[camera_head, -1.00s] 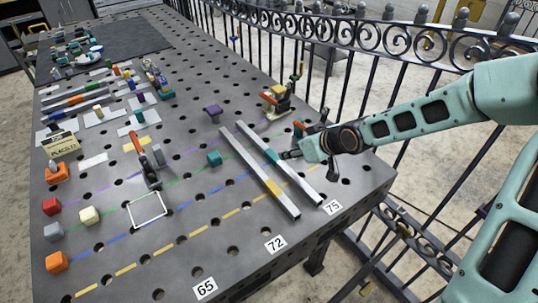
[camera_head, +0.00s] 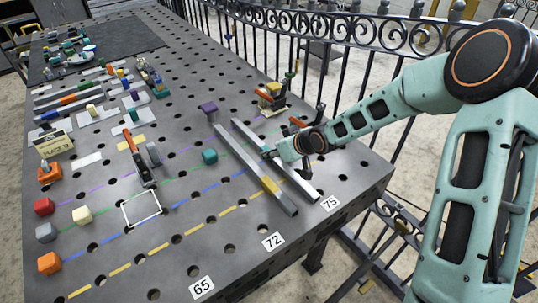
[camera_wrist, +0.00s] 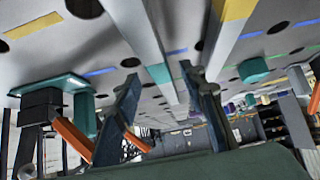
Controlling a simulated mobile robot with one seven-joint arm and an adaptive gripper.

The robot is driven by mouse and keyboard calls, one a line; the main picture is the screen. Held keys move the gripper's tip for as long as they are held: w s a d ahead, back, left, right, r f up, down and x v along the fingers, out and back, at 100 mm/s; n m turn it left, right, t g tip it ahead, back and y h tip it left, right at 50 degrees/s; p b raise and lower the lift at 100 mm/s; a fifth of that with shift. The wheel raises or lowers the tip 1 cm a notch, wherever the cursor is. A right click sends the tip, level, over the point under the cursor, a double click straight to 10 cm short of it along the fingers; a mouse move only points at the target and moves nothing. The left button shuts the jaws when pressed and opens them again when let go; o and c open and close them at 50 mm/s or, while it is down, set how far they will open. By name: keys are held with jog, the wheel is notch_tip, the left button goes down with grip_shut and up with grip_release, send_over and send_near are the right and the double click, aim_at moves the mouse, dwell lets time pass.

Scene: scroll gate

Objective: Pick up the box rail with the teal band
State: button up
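The box rail with the teal band (camera_head: 301,184) is a long silver bar lying on the table near its right edge. Its teal band shows in the wrist view (camera_wrist: 159,73) and is mostly hidden by my gripper in the head view. A parallel rail with a yellow band (camera_head: 270,185) lies just left of it. My gripper (camera_head: 270,153) is low at the teal band. In the wrist view, its two fingers (camera_wrist: 160,88) are apart, with the teal-banded rail between them. I cannot tell whether either finger touches it.
A clamp with an orange handle (camera_head: 138,160) and a white square outline (camera_head: 142,209) are further left. A black iron fence (camera_head: 330,50) runs along the table's far side.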

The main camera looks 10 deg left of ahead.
jog(key=shift+x, duration=1.2)
jog(key=shift+c, duration=0.2)
grip_shut()
jog(key=shift+r, duration=0.15)
